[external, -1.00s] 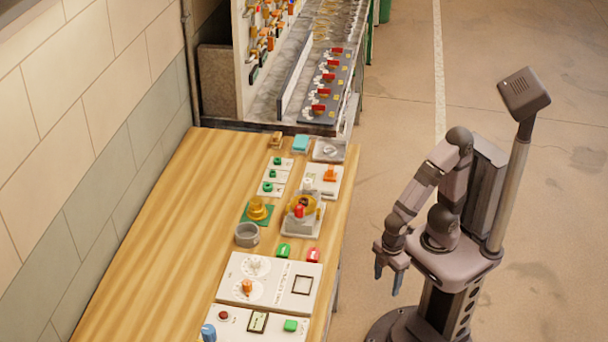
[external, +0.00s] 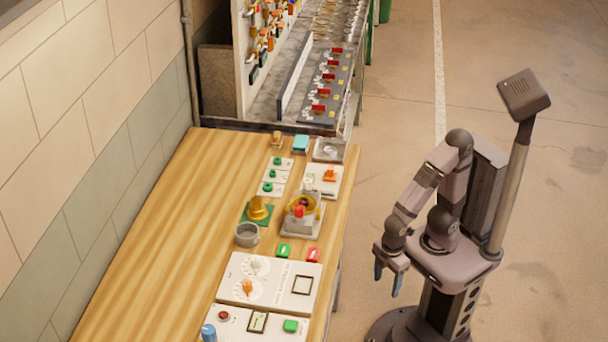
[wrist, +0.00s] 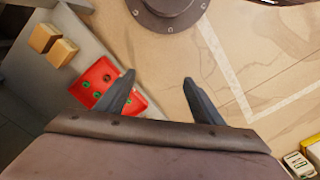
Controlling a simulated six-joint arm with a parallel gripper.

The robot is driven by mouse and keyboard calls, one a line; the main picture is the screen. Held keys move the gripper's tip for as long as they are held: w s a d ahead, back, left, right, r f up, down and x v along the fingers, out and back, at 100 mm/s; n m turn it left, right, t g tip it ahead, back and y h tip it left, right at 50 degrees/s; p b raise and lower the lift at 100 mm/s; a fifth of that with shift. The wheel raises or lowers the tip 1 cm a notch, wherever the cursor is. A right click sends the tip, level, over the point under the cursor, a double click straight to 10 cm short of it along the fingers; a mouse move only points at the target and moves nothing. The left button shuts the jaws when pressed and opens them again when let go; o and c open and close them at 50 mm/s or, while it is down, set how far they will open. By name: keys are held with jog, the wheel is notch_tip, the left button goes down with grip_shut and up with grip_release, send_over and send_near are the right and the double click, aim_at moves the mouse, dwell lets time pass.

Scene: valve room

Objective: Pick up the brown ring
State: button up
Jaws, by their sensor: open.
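A brownish-gold ring (external: 313,203) sits around the red-topped post of a grey square fixture (external: 300,230) near the right edge of the wooden workbench; it looks like the brown ring, though it is small here. My gripper (external: 388,282) hangs in the air to the right of the bench, fingers down, well apart from the ring. In the wrist view my gripper (wrist: 158,80) is open, with nothing between its fingers. The ring cannot be made out in the wrist view.
The wooden bench (external: 165,240) holds a grey cup (external: 247,235), a gold-topped green plate (external: 258,211) and several switch panels. Its left side is clear. In the wrist view a red tray (wrist: 138,101) with green pieces lies below, beside two tan blocks (wrist: 61,53).

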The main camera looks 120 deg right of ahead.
jog(key=c, duration=0.8)
jog(key=shift+o, duration=0.2)
jog(key=shift+r, duration=0.1)
